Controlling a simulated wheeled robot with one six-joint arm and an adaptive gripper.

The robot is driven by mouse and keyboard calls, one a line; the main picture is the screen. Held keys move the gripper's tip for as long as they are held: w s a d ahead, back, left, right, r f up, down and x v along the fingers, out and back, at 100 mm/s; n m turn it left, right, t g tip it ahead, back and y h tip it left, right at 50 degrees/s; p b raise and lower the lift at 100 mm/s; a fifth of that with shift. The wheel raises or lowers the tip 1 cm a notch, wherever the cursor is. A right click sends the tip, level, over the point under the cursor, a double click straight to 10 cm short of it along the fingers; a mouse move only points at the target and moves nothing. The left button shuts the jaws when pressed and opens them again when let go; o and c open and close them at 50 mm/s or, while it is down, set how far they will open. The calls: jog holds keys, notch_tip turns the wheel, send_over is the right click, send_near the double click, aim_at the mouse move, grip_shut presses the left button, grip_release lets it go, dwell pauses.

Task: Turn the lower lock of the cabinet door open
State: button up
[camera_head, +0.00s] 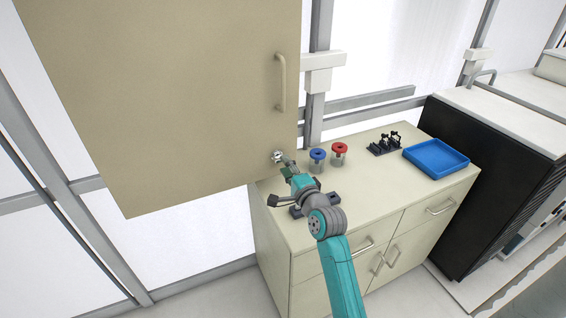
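The beige cabinet door (170,80) fills the upper left and hangs above the counter. Its vertical handle (281,82) is near the right edge. The lower lock (277,156) is a small silvery piece near the door's lower right corner. My gripper (282,161) is at the lock, coming from below right; its fingertips look close to it or touching it. The fingers are too small and partly hidden to tell whether they are open or shut on the lock. The door looks closed.
On the counter (408,187) stand a blue-lidded jar (317,158) and a red-lidded jar (339,153), just right of my gripper. A black rack (384,144) and a blue tray (436,158) are further right. A black cabinet (484,180) stands beyond.

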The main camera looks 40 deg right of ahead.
jog(key=v, duration=0.8)
jog(key=shift+s, duration=0.35)
jog(key=shift+a, duration=0.15)
jog(key=s+a+f+n+g+y, duration=0.1)
jog(key=s+a+f+n, duration=0.3)
jog(key=s+a+f, duration=0.3)
jog(key=s+a+f+n+g, duration=0.1)
jog(key=s+a+f+n, duration=0.4)
jog(key=s+a, duration=0.4)
jog(key=s+a+n+y, duration=0.1)
jog(key=s+a+n, duration=0.1)
jog(key=s+n, duration=0.2)
jog(key=s+a+r+n+y, duration=0.1)
jog(key=s+a+n, duration=0.2)
jog(key=s, duration=0.8)
jog(key=s+a+r+n+y, duration=0.1)
jog(key=s+a+n+y, duration=0.1)
jog(key=s+n, duration=0.3)
jog(key=shift+s+a+g, duration=0.25)
jog(key=shift+s+g, duration=0.05)
jog(key=shift+s, duration=0.85)
jog(key=shift+r, duration=0.1)
